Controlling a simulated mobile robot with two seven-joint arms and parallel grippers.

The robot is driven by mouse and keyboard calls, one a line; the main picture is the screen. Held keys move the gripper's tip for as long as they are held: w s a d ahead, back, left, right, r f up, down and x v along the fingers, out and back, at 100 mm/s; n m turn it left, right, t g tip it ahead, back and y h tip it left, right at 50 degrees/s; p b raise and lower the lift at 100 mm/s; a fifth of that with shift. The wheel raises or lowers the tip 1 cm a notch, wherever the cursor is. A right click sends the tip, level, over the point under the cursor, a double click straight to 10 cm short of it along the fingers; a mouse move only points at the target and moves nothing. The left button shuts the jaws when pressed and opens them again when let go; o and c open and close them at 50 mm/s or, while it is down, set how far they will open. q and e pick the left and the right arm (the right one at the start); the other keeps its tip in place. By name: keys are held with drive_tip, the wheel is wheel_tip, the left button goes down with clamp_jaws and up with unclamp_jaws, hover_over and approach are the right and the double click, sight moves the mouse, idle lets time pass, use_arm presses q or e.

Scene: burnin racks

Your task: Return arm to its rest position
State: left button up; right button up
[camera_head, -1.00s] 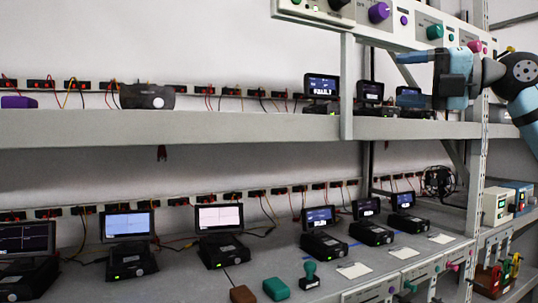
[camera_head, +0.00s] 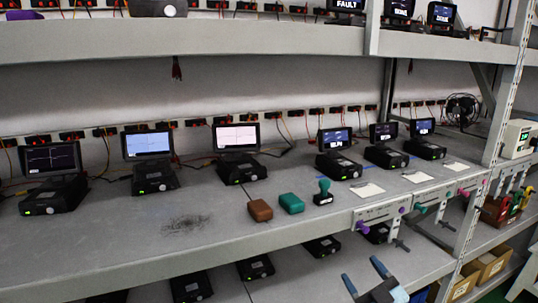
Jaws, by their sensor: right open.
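My right gripper (camera_head: 365,277) shows at the bottom edge, right of the middle. Its two blue fingers point up and stand apart with nothing seen between them. It appears in front of the lower shelf and is below the middle shelf's front edge in the picture. The rest of the right arm is mostly cut off by the frame. My left gripper is out of view.
The middle shelf (camera_head: 110,232) carries several devices with screens, a brown block (camera_head: 260,210), a green block (camera_head: 291,204), a stamp (camera_head: 323,193) and white cards. A panel with knobs (camera_head: 380,213) hangs at its front edge. A rack post (camera_head: 500,130) stands right; cardboard boxes (camera_head: 490,265) sit low right.

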drive_tip(key=s+a+f+m+g+h, duration=0.2)
drive_tip(key=s+f+m+g+h, duration=0.5)
drive_tip(key=s+f, duration=2.05)
use_arm(q)
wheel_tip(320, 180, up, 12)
drive_tip(key=p, duration=1.4)
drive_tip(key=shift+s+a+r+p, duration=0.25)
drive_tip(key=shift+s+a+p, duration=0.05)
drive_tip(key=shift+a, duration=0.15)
use_arm(e)
wheel_tip(320, 180, up, 12)
drive_tip(key=w+d+g+y, duration=0.1)
drive_tip(key=shift+r+g, duration=0.25)
drive_tip(key=shift+g, duration=0.15)
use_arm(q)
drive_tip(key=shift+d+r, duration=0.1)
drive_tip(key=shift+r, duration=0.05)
